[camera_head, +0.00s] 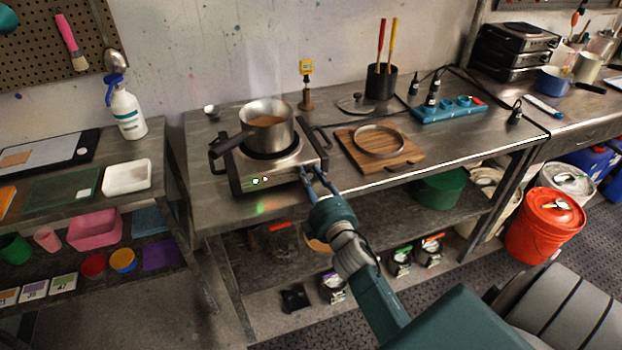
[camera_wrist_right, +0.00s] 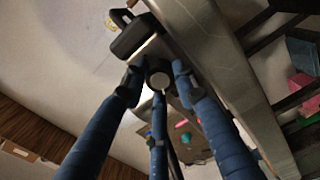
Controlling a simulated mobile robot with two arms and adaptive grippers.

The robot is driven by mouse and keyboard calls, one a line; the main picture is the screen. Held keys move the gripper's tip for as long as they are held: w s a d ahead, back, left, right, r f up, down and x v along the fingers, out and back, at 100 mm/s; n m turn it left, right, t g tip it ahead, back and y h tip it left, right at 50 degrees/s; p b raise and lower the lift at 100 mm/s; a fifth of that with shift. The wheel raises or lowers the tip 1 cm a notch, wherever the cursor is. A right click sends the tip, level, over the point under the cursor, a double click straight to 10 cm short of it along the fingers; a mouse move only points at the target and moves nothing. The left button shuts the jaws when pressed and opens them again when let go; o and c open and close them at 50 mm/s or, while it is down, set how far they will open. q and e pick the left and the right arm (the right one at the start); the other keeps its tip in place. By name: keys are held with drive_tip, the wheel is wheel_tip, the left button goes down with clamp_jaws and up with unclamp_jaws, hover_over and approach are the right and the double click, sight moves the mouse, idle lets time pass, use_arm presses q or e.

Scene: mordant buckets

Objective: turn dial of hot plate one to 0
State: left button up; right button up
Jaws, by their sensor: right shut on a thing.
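A silver hot plate (camera_head: 280,175) stands near the front edge of the steel table, with small lit marks on its front left. A steel pot (camera_head: 267,133) with brown contents sits on top of it. My right gripper (camera_head: 312,177) is at the hot plate's front right corner, where its fingers hide the dial. The dial's setting cannot be read. My left gripper is not in view.
A wooden board (camera_head: 407,163) with a round metal dish lies right of the hot plate. Behind stand a yellow-topped thermometer-like device (camera_head: 306,80), a black tool holder (camera_head: 381,84) and a blue power strip (camera_head: 448,109). The pot's handle points left. Floor buckets stand at right.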

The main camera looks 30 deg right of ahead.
drive_tip(key=n, duration=0.4)
drive_tip(key=shift+a+n, duration=0.25)
drive_tip(key=shift+n, duration=0.15)
idle(0.4)
drive_tip(key=o, duration=0.9)
drive_tip(key=shift+a, duration=0.1)
drive_tip(key=shift+c, duration=0.2)
drive_tip(key=v, duration=1.2)
drive_tip(key=shift+f, duration=0.1)
